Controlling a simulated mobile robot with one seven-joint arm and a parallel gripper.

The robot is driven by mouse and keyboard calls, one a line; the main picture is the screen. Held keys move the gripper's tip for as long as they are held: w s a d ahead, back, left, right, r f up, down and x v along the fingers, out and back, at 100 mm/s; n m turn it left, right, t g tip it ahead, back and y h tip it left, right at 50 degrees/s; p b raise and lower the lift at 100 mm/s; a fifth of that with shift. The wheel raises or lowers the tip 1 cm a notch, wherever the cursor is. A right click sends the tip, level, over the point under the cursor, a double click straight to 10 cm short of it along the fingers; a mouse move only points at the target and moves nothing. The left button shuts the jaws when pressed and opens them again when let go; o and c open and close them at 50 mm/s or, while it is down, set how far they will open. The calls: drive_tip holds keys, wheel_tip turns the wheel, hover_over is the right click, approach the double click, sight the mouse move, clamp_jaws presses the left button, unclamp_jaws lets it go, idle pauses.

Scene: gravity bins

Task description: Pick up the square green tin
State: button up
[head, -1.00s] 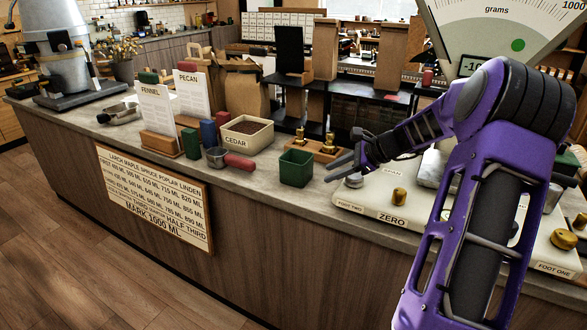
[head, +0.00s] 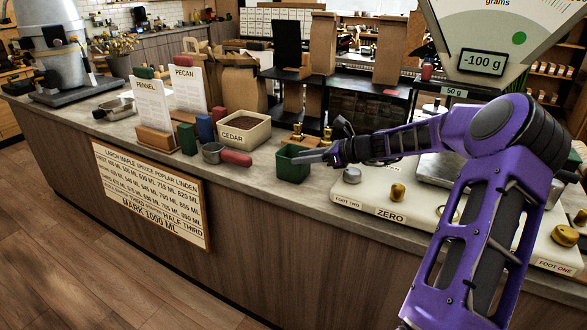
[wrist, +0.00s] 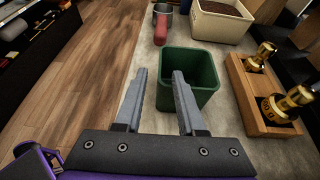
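The square green tin (head: 291,173) stands upright and open-topped near the counter's front edge, left of the scale. In the wrist view the tin (wrist: 198,64) is just ahead of my gripper (wrist: 159,74). My gripper also shows in the head view (head: 308,157), with its fingers at the tin's rim. The fingers are apart with nothing held between them. In the wrist view the right finger overlaps the tin's opening and the left finger is left of the tin. I cannot tell whether a finger touches the tin. The right finger hides part of the near wall.
A red-handled scoop (head: 235,158) and a cream CEDAR bin (head: 259,135) stand left of and behind the tin. A wooden block with brass weights (wrist: 252,103) is close on its right. The scale base (head: 368,204) lies further right.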

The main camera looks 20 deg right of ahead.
sight(287, 159)
drive_tip(key=shift+b+x, duration=0.3)
drive_tip(key=shift+x, duration=2.7)
drive_tip(key=shift+r, duration=0.1)
clamp_jaws()
